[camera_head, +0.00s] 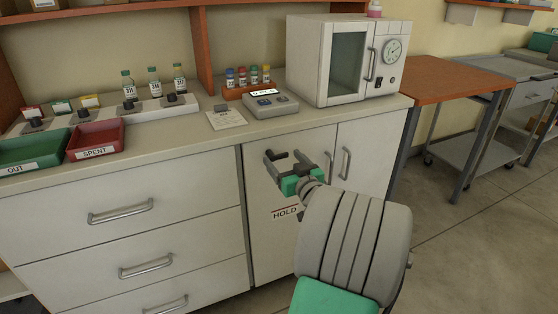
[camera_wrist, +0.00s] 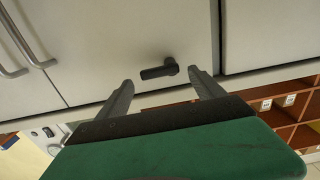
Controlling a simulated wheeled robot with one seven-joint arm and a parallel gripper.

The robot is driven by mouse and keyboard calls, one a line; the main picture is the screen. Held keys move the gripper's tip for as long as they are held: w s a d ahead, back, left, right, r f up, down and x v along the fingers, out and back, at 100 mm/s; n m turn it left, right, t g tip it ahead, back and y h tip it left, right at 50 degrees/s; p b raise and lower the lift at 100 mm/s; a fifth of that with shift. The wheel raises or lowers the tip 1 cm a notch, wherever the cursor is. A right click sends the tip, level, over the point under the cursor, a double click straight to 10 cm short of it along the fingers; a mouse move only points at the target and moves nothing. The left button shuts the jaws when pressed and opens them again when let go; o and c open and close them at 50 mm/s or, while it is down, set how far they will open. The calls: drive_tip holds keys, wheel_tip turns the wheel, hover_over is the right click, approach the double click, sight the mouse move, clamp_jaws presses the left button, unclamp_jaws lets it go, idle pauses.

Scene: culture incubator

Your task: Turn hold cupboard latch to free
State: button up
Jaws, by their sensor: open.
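The cupboard latch is a dark lever (camera_wrist: 158,72) on a round pivot, on the pale cupboard door (camera_wrist: 120,40). In the wrist view it lies nearly parallel to the counter edge, with its free end to the left. My gripper (camera_wrist: 161,80) is open, its two grey fingers on either side of the latch and apart from it. In the head view my gripper (camera_head: 284,155) is in front of the left cupboard door (camera_head: 262,235), above the word HOLD (camera_head: 285,213). The latch is hard to tell from the dark fingers there.
The counter edge (camera_head: 225,138) runs just above the door. Two vertical door handles (camera_head: 346,163) are right of my gripper. Drawers (camera_head: 120,213) are to the left. On the counter stand a white incubator (camera_head: 308,60), a small grey device (camera_head: 270,105) and a red SPENT tray (camera_head: 95,140).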

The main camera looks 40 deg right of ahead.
sight(280, 156)
drive_tip(key=x, duration=0.3)
drive_tip(key=shift+w, duration=0.3)
drive_tip(key=c, duration=1.4)
